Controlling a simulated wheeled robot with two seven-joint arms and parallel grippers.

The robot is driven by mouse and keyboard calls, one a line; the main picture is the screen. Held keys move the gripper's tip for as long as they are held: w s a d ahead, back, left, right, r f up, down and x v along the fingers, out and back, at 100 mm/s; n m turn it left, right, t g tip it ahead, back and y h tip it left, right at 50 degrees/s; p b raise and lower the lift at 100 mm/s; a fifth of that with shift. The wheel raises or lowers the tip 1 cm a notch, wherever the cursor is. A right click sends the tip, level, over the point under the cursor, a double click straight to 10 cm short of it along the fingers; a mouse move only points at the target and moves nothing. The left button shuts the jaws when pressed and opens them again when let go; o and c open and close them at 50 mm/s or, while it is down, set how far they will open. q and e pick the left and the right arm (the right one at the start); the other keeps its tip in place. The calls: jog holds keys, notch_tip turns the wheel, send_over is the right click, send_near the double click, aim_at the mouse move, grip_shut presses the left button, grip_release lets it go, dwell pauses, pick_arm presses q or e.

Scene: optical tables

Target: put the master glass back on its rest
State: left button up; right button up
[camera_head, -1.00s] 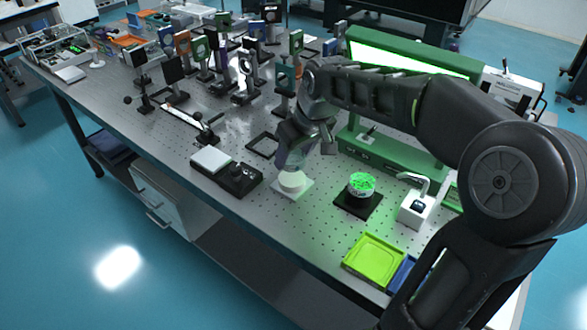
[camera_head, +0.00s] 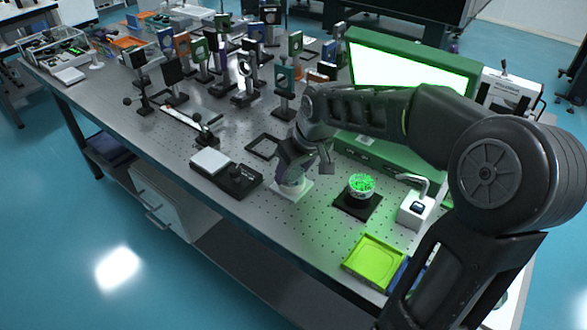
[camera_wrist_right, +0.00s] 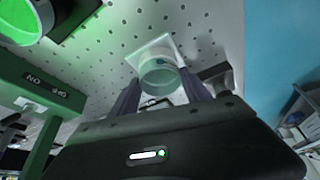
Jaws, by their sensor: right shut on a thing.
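The master glass (camera_wrist_right: 160,76) appears as a short, clear, greenish round piece in the right wrist view. It is upright between the fingers of my right gripper (camera_wrist_right: 160,95), which is shut on it. In the head view the right gripper (camera_head: 292,178) points down and partly hides the glass. A white square plate (camera_head: 302,193), which looks like the rest, lies directly under the glass; it also shows in the right wrist view (camera_wrist_right: 152,48). The glass is on or very close above this plate; I cannot tell if they touch. My left gripper is out of view.
A black box with a knob (camera_head: 240,180) is to the left. A white device (camera_head: 416,209), a yellow-green tray (camera_head: 374,262) and a green-framed lit panel (camera_head: 410,70) stand nearby.

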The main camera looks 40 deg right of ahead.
jog(key=o, duration=1.5)
jog(key=shift+f, duration=0.1)
jog(key=shift+o, duration=0.2)
jog(key=shift+r, duration=0.4)
jog(key=v, duration=1.1)
jog(key=shift+s+r, duration=0.2)
jog(key=shift+s, duration=0.05)
